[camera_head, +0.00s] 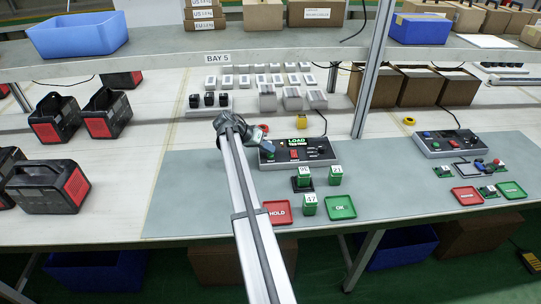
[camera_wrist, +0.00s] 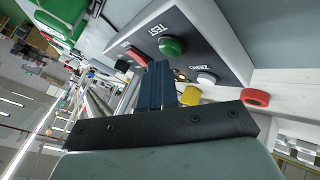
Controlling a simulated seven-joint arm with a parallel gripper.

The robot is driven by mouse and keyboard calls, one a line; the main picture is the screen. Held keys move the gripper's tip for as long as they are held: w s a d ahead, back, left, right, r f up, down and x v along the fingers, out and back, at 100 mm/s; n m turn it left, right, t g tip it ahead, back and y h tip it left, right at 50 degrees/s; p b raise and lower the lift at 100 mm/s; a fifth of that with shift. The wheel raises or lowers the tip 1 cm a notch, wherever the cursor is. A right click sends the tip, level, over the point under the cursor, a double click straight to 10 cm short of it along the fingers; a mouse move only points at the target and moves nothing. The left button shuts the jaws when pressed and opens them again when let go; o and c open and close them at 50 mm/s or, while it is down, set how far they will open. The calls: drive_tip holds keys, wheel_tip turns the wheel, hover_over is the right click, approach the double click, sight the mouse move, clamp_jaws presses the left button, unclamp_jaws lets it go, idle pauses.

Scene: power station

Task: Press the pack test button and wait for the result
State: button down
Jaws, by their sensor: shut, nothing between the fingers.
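The tester console (camera_head: 322,158) with a lit LOAD display sits on the grey mat. The wrist view shows its sloped panel (camera_wrist: 205,35) close up, rotated. A green button (camera_wrist: 173,47) is beside the printed word TEST. A white button (camera_wrist: 207,78) is by the word ZERO, and a red control (camera_wrist: 137,57) is on the other side of TEST. My gripper (camera_wrist: 157,66) is shut and empty, its blue fingers over the panel near the green button. I cannot tell whether the tips touch the panel. Green numbered packs (camera_head: 335,176) stand before the console, one in a dark cradle.
A red HOLD tray (camera_head: 283,214) and a green OK tray (camera_head: 341,208) lie in front. A red ring-shaped item (camera_wrist: 255,97) is near the console. A shelf (camera_head: 290,43) spans above, with an upright post (camera_head: 373,75) to the right. Another console (camera_head: 450,143) is farther right.

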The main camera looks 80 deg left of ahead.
sight(268, 155)
drive_tip(key=shift+r, duration=0.4)
drive_tip(key=shift+r, duration=0.1)
drive_tip(key=shift+r, duration=2.35)
drive_tip(key=shift+w, duration=0.1)
